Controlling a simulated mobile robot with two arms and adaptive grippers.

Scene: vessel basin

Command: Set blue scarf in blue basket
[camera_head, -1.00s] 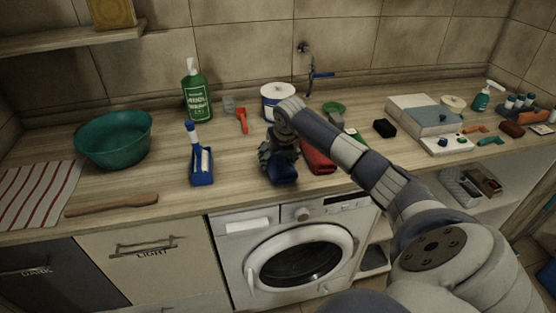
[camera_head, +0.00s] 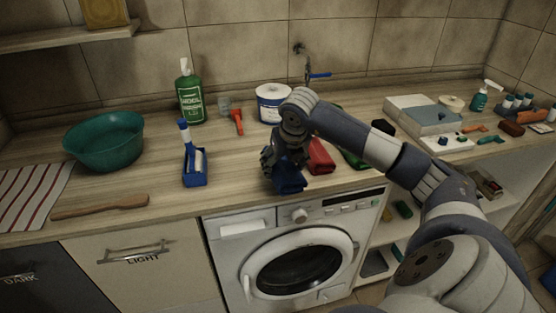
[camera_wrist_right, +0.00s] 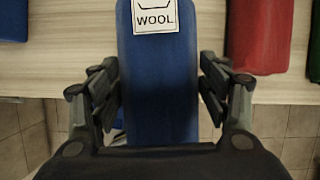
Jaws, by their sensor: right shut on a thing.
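The blue scarf (camera_head: 289,182) is a folded blue piece at the counter's front edge, beside a red folded cloth. In the right wrist view the scarf (camera_wrist_right: 158,75) carries a white "WOOL" label and lies between both fingers. My right gripper (camera_head: 286,164) is shut on it; it also shows in the right wrist view (camera_wrist_right: 160,95). Whether the scarf still touches the counter I cannot tell. A small blue open holder (camera_head: 195,178) with a brush in it stands to the left; no other blue basket can be made out. My left gripper is out of view.
The red cloth (camera_head: 320,156) and a green one (camera_head: 354,159) lie just right of the gripper. A white tub (camera_head: 272,104) stands behind. A washing machine (camera_head: 235,270) is below the counter edge. The counter between holder and gripper is clear.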

